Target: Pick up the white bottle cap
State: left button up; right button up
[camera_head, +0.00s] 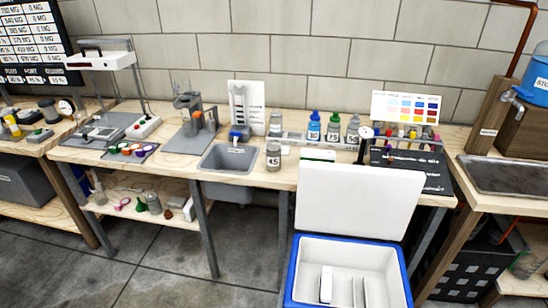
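Several small coloured bottle caps (138,152) lie on a small dark tray (112,155) at the left of the middle workbench. Red, green and purple tones show there; they are too small to tell whether one is a white cap. A round white top (366,132) shows on a dark upright piece at the right of the bench; I cannot tell what it is. Neither of my grippers is in view.
Bottles (314,127) stand in a row at the bench's back, and a jar (273,156) stands near its front by the grey sink (228,158). An open blue-and-white cooler (296,274) stands in front; its raised lid (358,200) hides part of the bench. Floor at left front is clear.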

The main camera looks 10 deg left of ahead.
aim_at(273, 151)
jog(key=z, duration=0.35)
jog(key=j+z, duration=0.35)
jog(key=j, duration=0.25)
jog(key=j+z, duration=0.3)
jog(key=j, duration=0.25)
jog(key=k+j+z, duration=0.1)
jog(key=j+z, duration=0.25)
jog(key=j, duration=0.2)
